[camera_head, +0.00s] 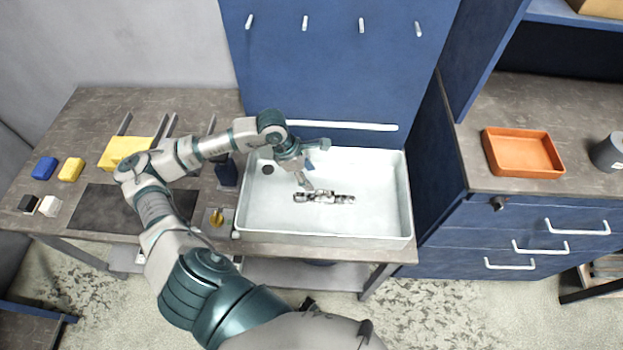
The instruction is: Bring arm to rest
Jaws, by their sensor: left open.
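My left gripper (306,183) is open and points down into the basin (375,215). Its fingertips are close above or touching a row of small galvanized brackets (325,197) on the basin floor; I cannot tell which. The fingers look small here, and nothing is clearly held between them. My right gripper is not in view.
The bench (90,110) holds a yellow block (125,153), a dark mat (103,209) and several small blocks at left. An orange tray (522,152) and a grey cylinder (608,152) sit on the right cabinet.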

